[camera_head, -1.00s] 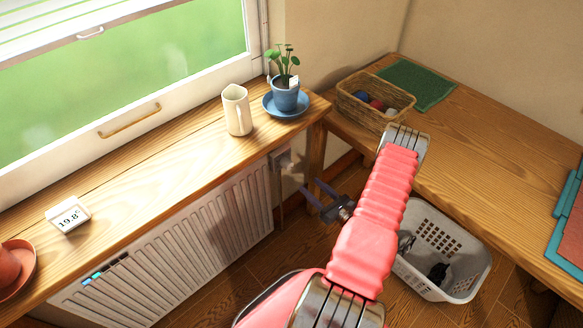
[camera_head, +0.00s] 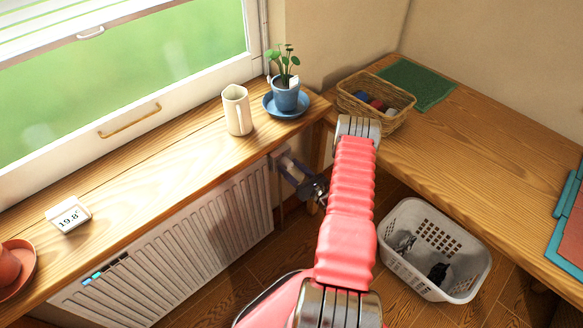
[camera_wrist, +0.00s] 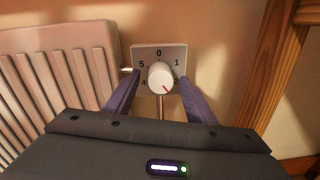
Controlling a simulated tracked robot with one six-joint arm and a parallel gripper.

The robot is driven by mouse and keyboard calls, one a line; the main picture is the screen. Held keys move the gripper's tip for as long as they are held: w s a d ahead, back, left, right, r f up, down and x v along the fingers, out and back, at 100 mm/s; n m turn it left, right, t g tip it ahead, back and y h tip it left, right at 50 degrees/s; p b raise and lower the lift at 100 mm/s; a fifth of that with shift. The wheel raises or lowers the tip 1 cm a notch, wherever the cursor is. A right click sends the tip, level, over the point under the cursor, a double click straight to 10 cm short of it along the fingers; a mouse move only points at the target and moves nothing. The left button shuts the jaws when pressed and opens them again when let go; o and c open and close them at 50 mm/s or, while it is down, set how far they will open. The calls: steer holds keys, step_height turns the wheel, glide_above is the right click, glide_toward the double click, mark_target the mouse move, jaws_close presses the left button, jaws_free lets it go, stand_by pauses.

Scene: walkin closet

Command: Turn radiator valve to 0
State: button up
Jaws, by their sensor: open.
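The radiator valve is a round white knob (camera_wrist: 160,75) in front of a pale dial plate (camera_wrist: 147,52) on the wall. In the wrist view 0 is at the top, 1 and 5 are at the sides, and 2 and 4 are lower. The knob's red mark points down and slightly right, away from 0. My gripper (camera_wrist: 161,80) is open, with one purple finger on each side of the knob; I cannot tell whether they touch it. In the head view my gripper (camera_head: 287,166) reaches the valve, largely covering it.
The white radiator (camera_head: 185,240) stands left of the valve, under the wooden sill (camera_head: 150,165).

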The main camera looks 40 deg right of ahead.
steer(key=shift+w, duration=0.2)
steer(key=shift+c, duration=0.5)
steer(key=c, duration=0.9)
steer(key=shift+d, duration=0.25)
steer(key=shift+c, duration=0.2)
steer(key=shift+a, duration=0.15)
